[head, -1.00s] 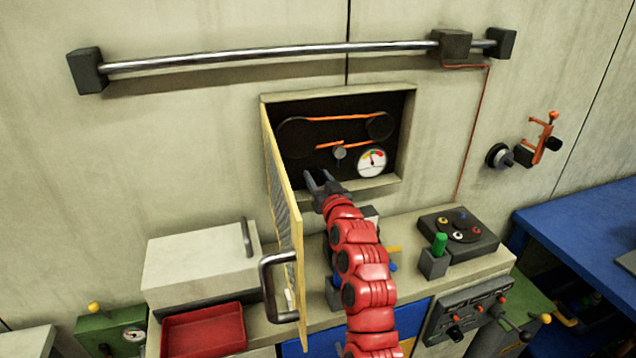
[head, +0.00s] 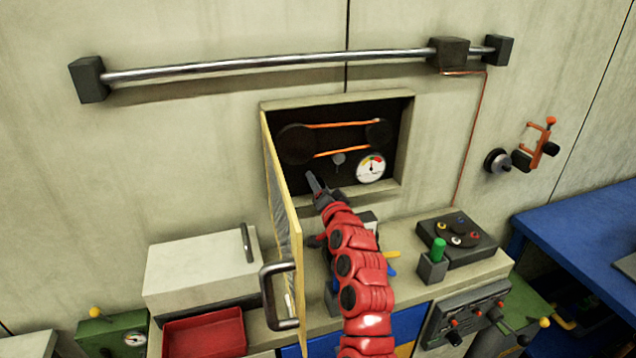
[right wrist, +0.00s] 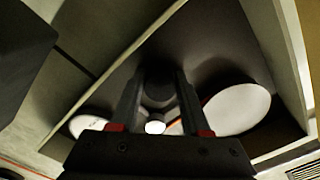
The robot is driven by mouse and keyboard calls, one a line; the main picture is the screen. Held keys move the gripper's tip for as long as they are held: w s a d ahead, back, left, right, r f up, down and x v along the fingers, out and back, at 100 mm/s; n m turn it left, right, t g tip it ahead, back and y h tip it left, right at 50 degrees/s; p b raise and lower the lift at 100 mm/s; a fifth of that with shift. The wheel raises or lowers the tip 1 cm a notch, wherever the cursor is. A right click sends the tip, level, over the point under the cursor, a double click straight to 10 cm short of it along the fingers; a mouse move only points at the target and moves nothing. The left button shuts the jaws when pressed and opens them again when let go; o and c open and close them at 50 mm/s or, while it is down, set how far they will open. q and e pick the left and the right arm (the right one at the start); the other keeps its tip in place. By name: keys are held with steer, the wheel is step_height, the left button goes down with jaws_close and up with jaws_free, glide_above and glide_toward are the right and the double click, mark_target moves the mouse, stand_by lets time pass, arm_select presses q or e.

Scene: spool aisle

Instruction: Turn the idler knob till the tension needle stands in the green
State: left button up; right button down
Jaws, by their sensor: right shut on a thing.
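The tension gauge (head: 371,169) is a white dial with coloured marks along its top, low right in the wall recess. Its needle looks close to upright; I cannot tell which colour it meets. A small grey idler roller (head: 338,159) sits left of it, under the orange belt (head: 342,152). My right gripper (head: 315,183) is at the recess's lower left part. In the right wrist view its fingers (right wrist: 160,105) are shut on a dark round knob (right wrist: 157,88). The gripper hides this knob in the head view. My left gripper is not in view.
A yellow-edged door (head: 283,205) with a metal handle (head: 270,298) stands open close left of my right arm. Below are a counter with a white box (head: 200,265), a red tray (head: 205,335) and a dark control box (head: 458,238). A metal rail (head: 270,63) runs above.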

steer(key=shift+f, duration=0.1)
stand_by(0.4)
steer(key=c, duration=0.7)
jaws_free()
steer(key=shift+o, duration=0.2)
steer(key=shift+s+d, duration=0.1)
steer(key=shift+s, duration=0.35)
steer(key=b+v, duration=0.4)
steer(key=v, duration=1.2)
steer(key=shift+s, duration=0.25)
